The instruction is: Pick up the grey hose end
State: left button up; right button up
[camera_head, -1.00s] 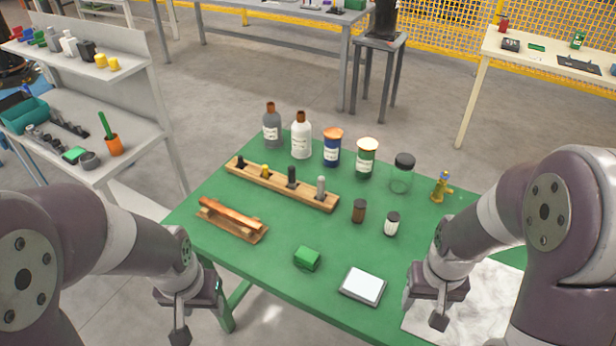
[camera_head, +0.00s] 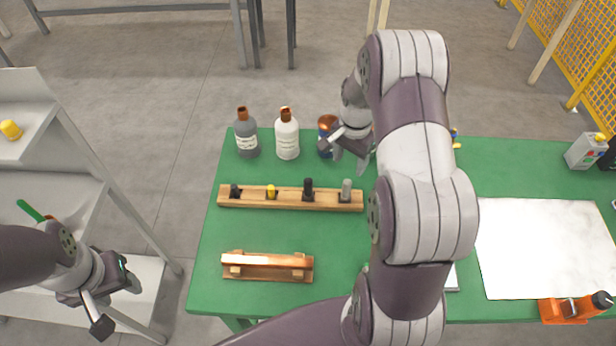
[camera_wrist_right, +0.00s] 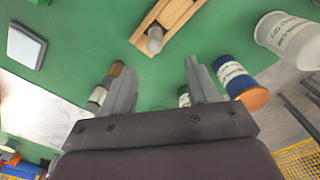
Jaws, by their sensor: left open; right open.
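The grey hose end (camera_head: 346,190) stands upright in the rightmost place of the wooden rack (camera_head: 232,203) on the green table. In the right wrist view the grey hose end (camera_wrist_right: 155,40) shows just beyond and between the fingertips, not touched. My right gripper (camera_head: 345,153) is open and empty above the table, behind the rack near the blue jar. Its two spread fingers also show in the right wrist view (camera_wrist_right: 158,65).
Black, yellow and dark pieces share the rack. A grey bottle (camera_head: 246,135), a white bottle (camera_head: 287,137) and a blue jar (camera_head: 325,130) stand behind it. A copper pipe on a wooden stand (camera_head: 265,266) lies in front. My right arm hides part of the table.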

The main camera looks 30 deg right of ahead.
aim_at(346, 191)
jog(key=shift+s+d+f+m+p, duration=0.15)
jog(key=shift+f+m, duration=0.25)
jog(key=shift+f, duration=0.2)
jog(key=shift+s+f+m+p, duration=0.15)
jog(key=shift+f+m, duration=0.25)
jog(key=shift+f, duration=0.15)
jog(key=f, duration=0.4)
jog(key=shift+w+f+p, duration=0.3)
jog(key=shift+w+p, duration=0.05)
jog(key=shift+w, duration=0.05)
jog(key=f, duration=0.2)
jog(key=s+f+p, duration=0.1)
jog(key=f, duration=0.2)
jog(key=shift+s+a+p, duration=0.1)
jog(key=shift+a+p, duration=0.1)
jog(key=shift+p, duration=0.1)
jog(key=shift+f, duration=0.25)
pick_arm(q)
notch_tip(346, 191, up, 3)
jog(key=shift+s+d+r, duration=0.1)
pick_arm(e)
grip_shut()
